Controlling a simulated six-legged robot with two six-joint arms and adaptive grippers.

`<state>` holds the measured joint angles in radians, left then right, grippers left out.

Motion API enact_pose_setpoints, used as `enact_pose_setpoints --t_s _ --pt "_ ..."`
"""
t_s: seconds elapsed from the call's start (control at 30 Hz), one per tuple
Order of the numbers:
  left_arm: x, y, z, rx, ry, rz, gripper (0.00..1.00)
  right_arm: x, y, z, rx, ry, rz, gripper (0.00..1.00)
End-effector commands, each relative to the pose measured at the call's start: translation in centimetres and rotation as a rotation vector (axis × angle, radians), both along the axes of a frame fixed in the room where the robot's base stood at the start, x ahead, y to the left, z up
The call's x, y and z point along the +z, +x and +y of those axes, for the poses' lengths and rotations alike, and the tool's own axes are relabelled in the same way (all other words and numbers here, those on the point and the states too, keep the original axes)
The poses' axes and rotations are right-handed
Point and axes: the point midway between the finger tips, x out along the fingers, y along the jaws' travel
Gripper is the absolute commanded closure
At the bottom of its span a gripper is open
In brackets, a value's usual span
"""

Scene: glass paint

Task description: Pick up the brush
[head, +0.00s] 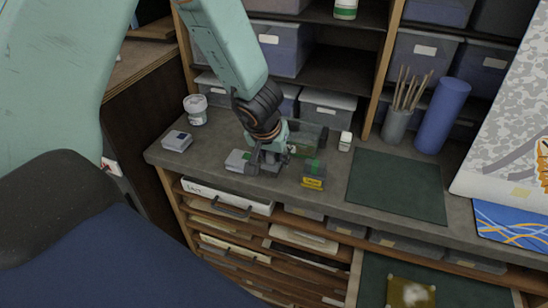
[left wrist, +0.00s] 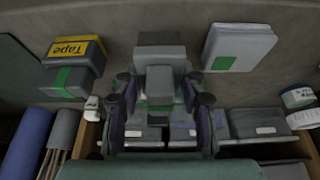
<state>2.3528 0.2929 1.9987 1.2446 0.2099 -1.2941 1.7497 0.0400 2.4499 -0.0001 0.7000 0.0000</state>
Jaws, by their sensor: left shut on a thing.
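My left gripper (head: 262,168) is low over the grey worktop, its fingers shut on a grey block-like thing. In the left wrist view the gripper (left wrist: 160,104) has a finger on each side of this stepped grey block (left wrist: 160,52), which has a bit of green on it. I cannot tell whether this block is a brush. Several thin brushes (head: 407,92) stand upright in a grey pot (head: 395,126) at the back right, apart from the gripper; they show in part in the left wrist view (left wrist: 52,165). My right gripper is not in view.
A yellow-labelled tape box (head: 313,183) lies just right of the gripper. A grey box (head: 177,141) and a white jar (head: 196,110) stand to the left. A blue roll (head: 441,117) stands beside the pot. The dark green mat (head: 396,188) is clear. Shelves with bins close the back.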

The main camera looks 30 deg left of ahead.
Motion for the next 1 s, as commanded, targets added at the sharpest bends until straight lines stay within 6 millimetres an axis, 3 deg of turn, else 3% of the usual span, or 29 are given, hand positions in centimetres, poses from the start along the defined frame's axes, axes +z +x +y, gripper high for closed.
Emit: enact_pose_setpoints --t_s 0.03,0.2,0.5,0.97,1.0 --pt "1.6 0.0 0.0 0.001 0.000 -0.001 0.92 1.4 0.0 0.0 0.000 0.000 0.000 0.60" --pt "3.9 0.0 0.0 0.001 0.000 -0.002 0.92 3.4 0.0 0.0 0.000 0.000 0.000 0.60" --pt "6.8 0.1 0.0 0.001 0.000 -0.002 0.92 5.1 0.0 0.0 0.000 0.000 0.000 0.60" --pt "7.4 0.0 0.0 0.000 0.000 0.000 0.92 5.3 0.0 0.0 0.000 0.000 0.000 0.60" --pt "7.4 0.0 0.0 0.000 0.000 0.000 0.63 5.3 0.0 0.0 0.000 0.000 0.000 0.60"
